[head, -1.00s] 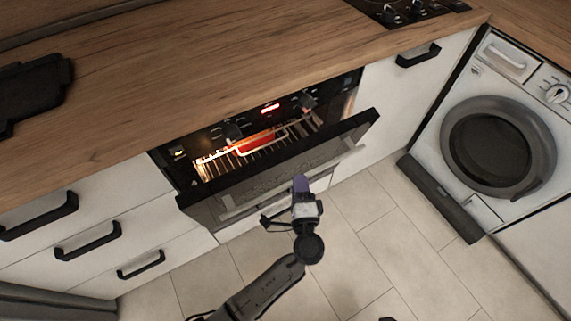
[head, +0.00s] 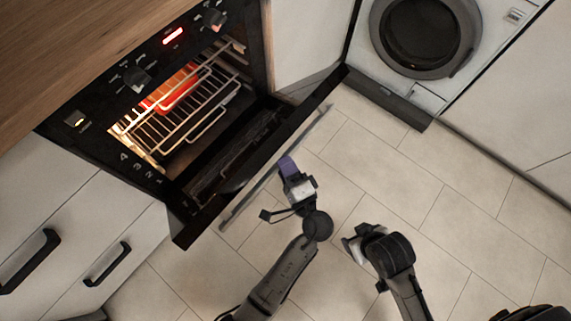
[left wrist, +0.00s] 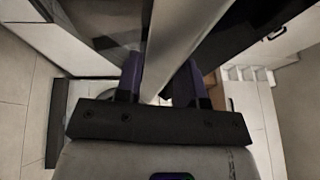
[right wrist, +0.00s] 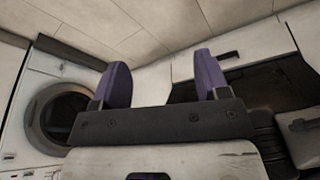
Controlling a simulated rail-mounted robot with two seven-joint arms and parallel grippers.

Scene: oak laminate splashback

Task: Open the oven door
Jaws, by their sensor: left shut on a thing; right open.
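The oven door (head: 187,229) is hinged partly down, and the lit oven cavity shows behind it. The door's pale bar handle (head: 312,127) runs along its outer face. My left gripper (head: 287,167) is at the handle near its middle. In the left wrist view, the handle (left wrist: 182,40) passes between the purple fingers of my left gripper (left wrist: 160,85), which is shut on it. My right gripper (head: 353,243) is lower right of the left one, away from the door. In the right wrist view, its purple fingers (right wrist: 162,80) are apart with nothing between them.
A wire rack (head: 190,117) with a red item (head: 177,90) sits inside the oven. Black-handled drawers (head: 70,230) are at left. A washing machine (head: 425,35) stands at upper right. The tiled floor (head: 450,215) before the door is clear apart from my arms.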

